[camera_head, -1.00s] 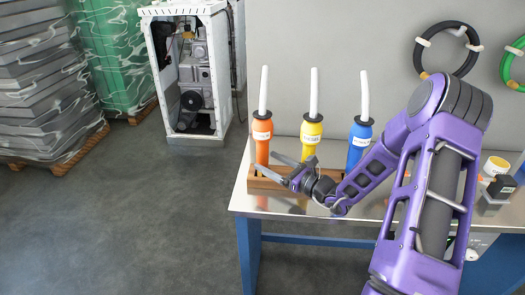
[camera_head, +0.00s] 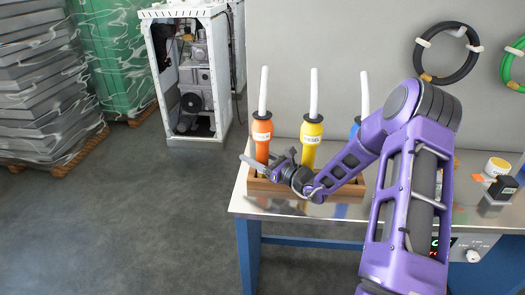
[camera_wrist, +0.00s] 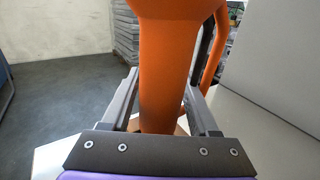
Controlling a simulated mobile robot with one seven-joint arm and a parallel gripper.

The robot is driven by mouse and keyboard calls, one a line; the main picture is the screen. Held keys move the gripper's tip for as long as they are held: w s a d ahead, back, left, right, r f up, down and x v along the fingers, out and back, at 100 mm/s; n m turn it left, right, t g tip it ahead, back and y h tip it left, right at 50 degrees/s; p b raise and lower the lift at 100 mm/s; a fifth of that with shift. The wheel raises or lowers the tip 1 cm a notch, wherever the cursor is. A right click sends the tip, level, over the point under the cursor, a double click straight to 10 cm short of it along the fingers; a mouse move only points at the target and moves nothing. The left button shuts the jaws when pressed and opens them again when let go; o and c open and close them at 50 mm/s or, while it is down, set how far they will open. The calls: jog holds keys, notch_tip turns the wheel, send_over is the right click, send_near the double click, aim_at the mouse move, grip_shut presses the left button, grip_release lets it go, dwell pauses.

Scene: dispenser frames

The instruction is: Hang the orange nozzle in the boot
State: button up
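The orange nozzle (camera_head: 262,133) stands upright at the left end of a wooden rack (camera_head: 262,186) on the bench, with a white tube rising from its black collar. My gripper (camera_head: 266,160) is low at the nozzle, its fingers pointing left. In the wrist view the orange body (camera_wrist: 166,65) stands between my two spread fingers (camera_wrist: 162,92). I see no clear grip, and contact on either side is hard to judge. A curved orange part also shows behind the right finger. I cannot make out the boot in either view.
A yellow nozzle (camera_head: 311,145) stands just right of the orange one, close to my wrist. A blue nozzle (camera_head: 355,128) is mostly behind my arm. The metal bench (camera_head: 245,205) ends just left of the rack. A white open cabinet (camera_head: 152,75) stands on the floor behind left.

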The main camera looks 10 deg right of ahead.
grip_shut()
dwell(1.0)
jog(key=shift+r, duration=0.1)
